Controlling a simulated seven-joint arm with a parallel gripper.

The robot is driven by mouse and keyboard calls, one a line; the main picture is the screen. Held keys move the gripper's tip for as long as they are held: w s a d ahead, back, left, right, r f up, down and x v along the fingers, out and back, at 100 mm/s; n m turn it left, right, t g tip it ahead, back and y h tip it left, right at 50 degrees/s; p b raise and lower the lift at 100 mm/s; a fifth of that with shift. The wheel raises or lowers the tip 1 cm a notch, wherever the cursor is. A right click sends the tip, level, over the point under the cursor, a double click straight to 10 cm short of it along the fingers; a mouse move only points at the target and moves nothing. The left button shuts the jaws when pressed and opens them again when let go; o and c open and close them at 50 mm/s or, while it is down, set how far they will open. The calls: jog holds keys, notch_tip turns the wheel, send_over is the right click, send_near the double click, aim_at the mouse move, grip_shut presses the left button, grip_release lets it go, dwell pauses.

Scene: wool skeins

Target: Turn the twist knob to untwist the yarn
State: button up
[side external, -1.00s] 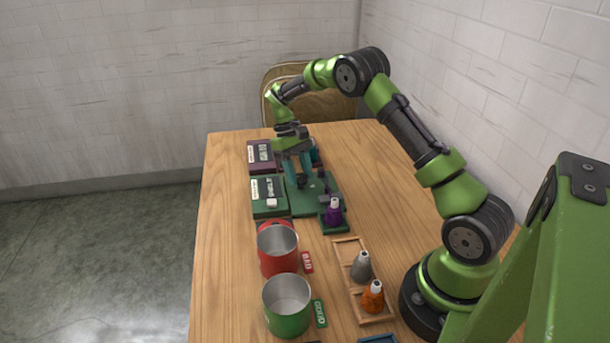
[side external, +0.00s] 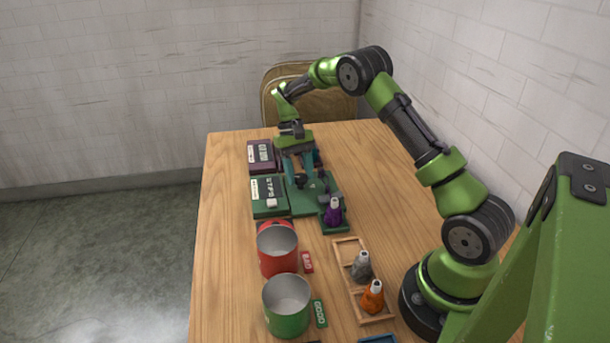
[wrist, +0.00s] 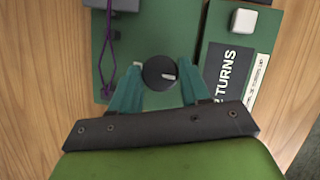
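The twist knob (wrist: 158,72) is a round black knob with a pale mark, on a green base plate (wrist: 190,22). My gripper (wrist: 160,74) points down over it, its two teal fingers on opposite sides of the knob. The fingertips appear closed against its edges. In the side view my gripper (side external: 298,180) is at the far end of the table. A purple yarn strand (wrist: 106,48) runs along the plate left of the knob, with a loop at its lower end. A dark green box (wrist: 226,80) reading "TURNS" lies right of the knob.
A white button (wrist: 242,20) sits on the green box. A purple box (side external: 260,156) lies behind it.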

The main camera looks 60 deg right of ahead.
jog(key=o, duration=0.3)
jog(key=shift+o, duration=0.2)
jog(key=v, duration=1.2)
jog(key=s+a+r+n+t, duration=0.1)
jog(key=s+a+r+t, duration=0.4)
jog(key=s+a, duration=0.5)
jog(key=s+a+r+t, duration=0.5)
jog(key=s+a, duration=0.5)
jog(key=s, duration=0.4)
jog(key=shift+n+t, duration=0.4)
jog(key=shift+t, duration=0.2)
